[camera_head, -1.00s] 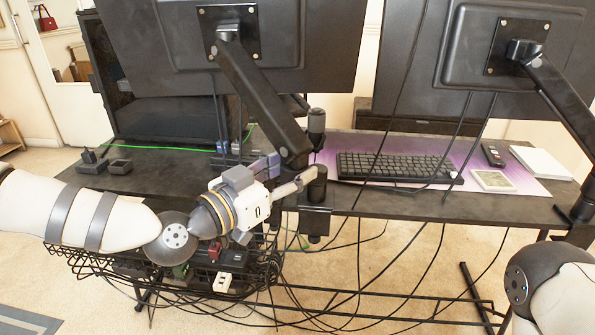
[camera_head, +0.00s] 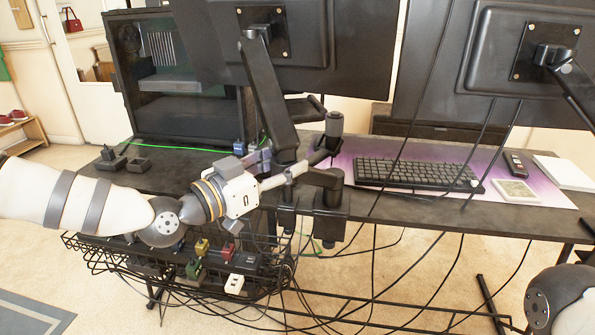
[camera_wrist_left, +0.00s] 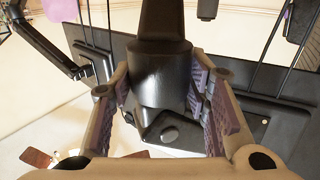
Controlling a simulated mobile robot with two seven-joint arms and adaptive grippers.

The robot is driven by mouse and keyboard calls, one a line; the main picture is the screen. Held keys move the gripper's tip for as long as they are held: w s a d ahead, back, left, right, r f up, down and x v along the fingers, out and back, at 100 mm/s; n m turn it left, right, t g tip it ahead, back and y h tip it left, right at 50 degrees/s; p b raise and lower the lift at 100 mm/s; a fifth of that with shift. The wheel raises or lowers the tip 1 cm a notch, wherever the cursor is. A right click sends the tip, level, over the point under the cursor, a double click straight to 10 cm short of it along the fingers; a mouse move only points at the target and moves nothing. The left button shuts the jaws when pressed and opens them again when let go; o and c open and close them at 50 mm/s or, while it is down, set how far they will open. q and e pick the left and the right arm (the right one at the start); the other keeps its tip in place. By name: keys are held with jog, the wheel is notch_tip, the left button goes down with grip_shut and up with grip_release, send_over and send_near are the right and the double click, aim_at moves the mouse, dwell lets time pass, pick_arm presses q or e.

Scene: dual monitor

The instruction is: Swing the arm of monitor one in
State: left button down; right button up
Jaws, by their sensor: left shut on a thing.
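The left monitor (camera_head: 340,62) shows its black back at the top of the head view, held by a thick black arm (camera_head: 266,95). The arm slopes down to a joint left of its clamp post (camera_head: 334,125); a lower link joins them. My left gripper (camera_head: 282,168) is at the arm's lower end, fingers around it. In the left wrist view, my left gripper (camera_wrist_left: 160,88) has a padded finger on each side of the dark cylindrical arm part (camera_wrist_left: 162,75). The fingers partly hide the joint. My right gripper is out of view; only my right arm shows at bottom right.
The right monitor (camera_head: 535,60) hangs on its own arm. A keyboard (camera_head: 415,173) lies on the desk (camera_head: 400,205). A computer case (camera_head: 180,80) stands behind at left. A cable basket (camera_head: 200,270) and hanging cables are under the front edge, close below my left arm.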

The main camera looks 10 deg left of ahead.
pick_arm(q)
jog(key=shift+w+a+r, duration=0.15)
jog(key=shift+w+a, duration=0.05)
jog(key=shift+a, duration=0.1)
jog(key=c, duration=1)
grip_release()
jog(key=shift+o, duration=0.2)
jog(key=shift+w, duration=0.15)
jog(key=shift+s, duration=0.35)
jog(key=v, duration=1.1)
jog(key=shift+a, duration=0.25)
jog(key=shift+s, duration=0.1)
